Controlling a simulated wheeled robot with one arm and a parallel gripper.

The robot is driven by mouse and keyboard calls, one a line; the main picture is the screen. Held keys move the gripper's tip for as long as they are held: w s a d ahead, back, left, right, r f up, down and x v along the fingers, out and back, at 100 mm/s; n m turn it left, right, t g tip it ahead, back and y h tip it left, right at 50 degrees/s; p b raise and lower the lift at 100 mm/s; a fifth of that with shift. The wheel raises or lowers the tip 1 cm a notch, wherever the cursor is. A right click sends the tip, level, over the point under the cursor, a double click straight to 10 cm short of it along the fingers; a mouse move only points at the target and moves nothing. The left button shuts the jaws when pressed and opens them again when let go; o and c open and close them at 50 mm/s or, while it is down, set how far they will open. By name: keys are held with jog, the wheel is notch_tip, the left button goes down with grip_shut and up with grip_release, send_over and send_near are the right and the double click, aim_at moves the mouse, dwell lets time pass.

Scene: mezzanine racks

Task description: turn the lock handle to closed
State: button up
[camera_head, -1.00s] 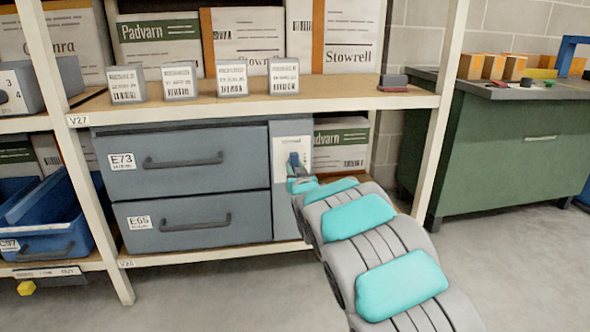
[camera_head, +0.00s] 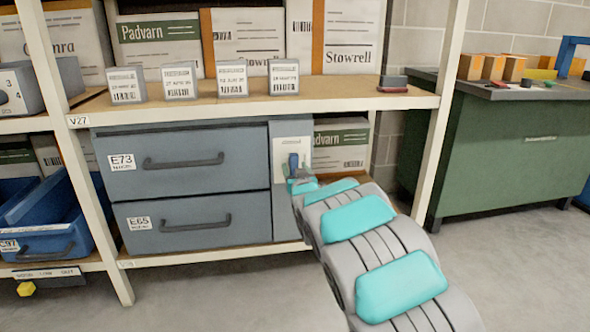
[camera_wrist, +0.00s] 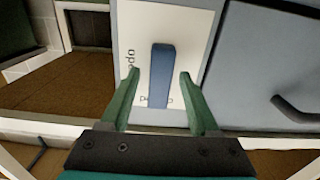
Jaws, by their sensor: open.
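The lock handle is a blue bar on a white plate, on the narrow grey panel right of the drawers. In the wrist view the lock handle (camera_wrist: 161,76) lies between the two green fingers of my gripper (camera_wrist: 160,88), with gaps on both sides. My gripper is open and holds nothing.
Two grey drawers, E73 (camera_head: 220,173) and E65 (camera_head: 220,215), sit left of the panel, with protruding dark handles. A shelf (camera_head: 330,96) with small labelled boxes is above. A rack post (camera_head: 441,110) and green cabinet (camera_head: 490,150) stand right.

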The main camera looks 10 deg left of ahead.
jog(key=v, duration=0.7)
jog(key=shift+s, duration=0.4)
jog(key=shift+d, duration=0.15)
